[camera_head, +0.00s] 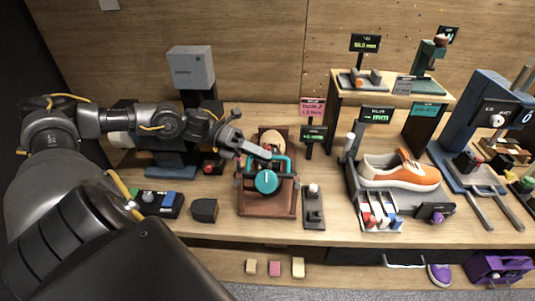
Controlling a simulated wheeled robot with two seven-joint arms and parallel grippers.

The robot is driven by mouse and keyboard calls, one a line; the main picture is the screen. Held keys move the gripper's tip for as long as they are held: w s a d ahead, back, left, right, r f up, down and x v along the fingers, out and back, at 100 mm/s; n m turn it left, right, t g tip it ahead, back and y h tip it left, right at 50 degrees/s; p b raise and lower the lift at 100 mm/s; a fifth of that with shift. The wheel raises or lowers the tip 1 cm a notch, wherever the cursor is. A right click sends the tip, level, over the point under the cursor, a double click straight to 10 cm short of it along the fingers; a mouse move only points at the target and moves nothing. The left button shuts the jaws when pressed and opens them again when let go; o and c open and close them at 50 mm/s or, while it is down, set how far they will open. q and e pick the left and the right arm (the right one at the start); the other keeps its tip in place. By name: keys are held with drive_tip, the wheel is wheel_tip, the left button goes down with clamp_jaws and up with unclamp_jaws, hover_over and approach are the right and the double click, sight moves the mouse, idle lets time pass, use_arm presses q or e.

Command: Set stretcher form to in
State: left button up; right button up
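The stretcher (266,181) stands on a brown tray (252,211) in the middle of the bench, with a teal round knob at its front and a teal bar frame. A tan, rounded wooden form (272,138) shows at its back. My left gripper (252,134) reaches in from the left, above the stretcher's back left side, close to the form. Its fingers look spread apart with nothing seen between them. Whether it touches the stretcher or the form is not clear. My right gripper is not in view.
A grey boxy machine (191,68) stands behind my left arm. A small post on a dark base (313,215) is right of the stretcher. An orange sneaker (399,175) sits further right. A control box (155,204) and a dark block (204,210) lie to the left.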

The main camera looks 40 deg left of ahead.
use_arm(q)
drive_tip(key=shift+x, duration=1)
clamp_jaws()
